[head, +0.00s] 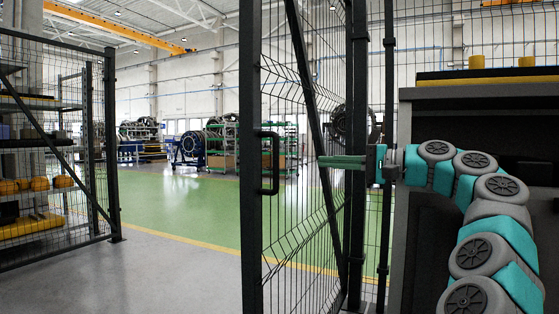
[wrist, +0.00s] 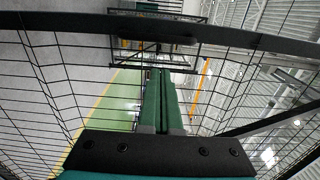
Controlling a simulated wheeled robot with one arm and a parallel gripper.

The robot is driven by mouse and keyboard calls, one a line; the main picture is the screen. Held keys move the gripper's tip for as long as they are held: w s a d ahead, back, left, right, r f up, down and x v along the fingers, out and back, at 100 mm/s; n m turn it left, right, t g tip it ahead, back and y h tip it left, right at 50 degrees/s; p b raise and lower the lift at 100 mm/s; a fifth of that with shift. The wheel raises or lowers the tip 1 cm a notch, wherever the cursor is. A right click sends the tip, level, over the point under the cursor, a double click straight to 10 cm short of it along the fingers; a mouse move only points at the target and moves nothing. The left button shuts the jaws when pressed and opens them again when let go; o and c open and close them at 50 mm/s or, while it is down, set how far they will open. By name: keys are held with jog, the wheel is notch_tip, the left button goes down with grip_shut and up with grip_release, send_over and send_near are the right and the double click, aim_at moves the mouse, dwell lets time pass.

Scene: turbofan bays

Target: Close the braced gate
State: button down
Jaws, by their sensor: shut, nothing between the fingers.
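The braced gate (head: 249,220) is a dark frame with wire mesh and a diagonal brace. It stands open in the head view, swung toward me, its free edge at the left and a dark post at its far right side. A black pull handle (head: 269,163) is on its free edge. My gripper (head: 322,162) has its green fingers shut and empty, pointing left at handle height, apart from the handle. They overlap the brace; contact with the mesh cannot be told. In the wrist view my gripper (wrist: 158,75) points toward a dark bar (wrist: 165,28) crossing the top.
A mesh fence panel with a diagonal brace (head: 112,150) stands at left, before shelves (head: 35,145). Between it and the gate is clear floor (head: 165,260). A dark cabinet (head: 404,210) is close at the right. Engine stands (head: 187,150) are far off.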

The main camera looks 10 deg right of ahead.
aim_at(265, 159)
jog(key=x, duration=1.4)
